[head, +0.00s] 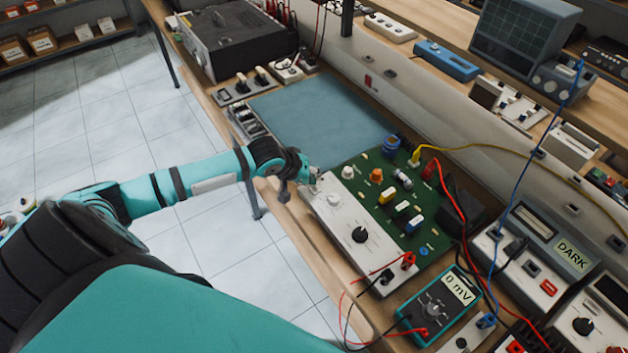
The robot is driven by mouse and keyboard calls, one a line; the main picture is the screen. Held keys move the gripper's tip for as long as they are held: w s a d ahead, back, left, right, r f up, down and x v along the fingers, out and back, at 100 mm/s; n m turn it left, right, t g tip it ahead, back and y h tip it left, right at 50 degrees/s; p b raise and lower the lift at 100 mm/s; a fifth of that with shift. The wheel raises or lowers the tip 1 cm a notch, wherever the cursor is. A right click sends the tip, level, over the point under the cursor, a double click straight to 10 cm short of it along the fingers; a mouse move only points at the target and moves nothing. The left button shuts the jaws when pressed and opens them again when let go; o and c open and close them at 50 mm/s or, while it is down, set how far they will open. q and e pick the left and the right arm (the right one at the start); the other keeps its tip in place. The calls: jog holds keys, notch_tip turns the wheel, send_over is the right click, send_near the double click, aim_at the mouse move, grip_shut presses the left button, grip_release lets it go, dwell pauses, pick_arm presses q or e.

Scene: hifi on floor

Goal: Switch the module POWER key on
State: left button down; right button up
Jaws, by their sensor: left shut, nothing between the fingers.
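A long white module (345,226) with a black knob (360,234) lies along the front edge of the bench. My left gripper (313,181) is shut and empty at the far left end of this module. Its fingertips are at or just above the module's top; I cannot tell whether they touch. The POWER key is not clearly made out; the gripper may cover it. My right gripper is not in view.
A green circuit board (385,208) with several coloured parts lies behind the module. A multimeter (438,305) reading "0 mV" and a unit showing "DARK" (571,255) are at right, with loose cables. A blue mat (320,120) is clear.

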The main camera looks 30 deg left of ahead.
pick_arm(q)
jog(key=shift+f, duration=0.15)
dwell(0.5)
jog(key=shift+f, duration=0.3)
jog(key=shift+r+p, duration=0.45)
jog(key=shift+p, duration=0.55)
notch_tip(320, 180, up, 6)
jog(key=p, duration=0.7)
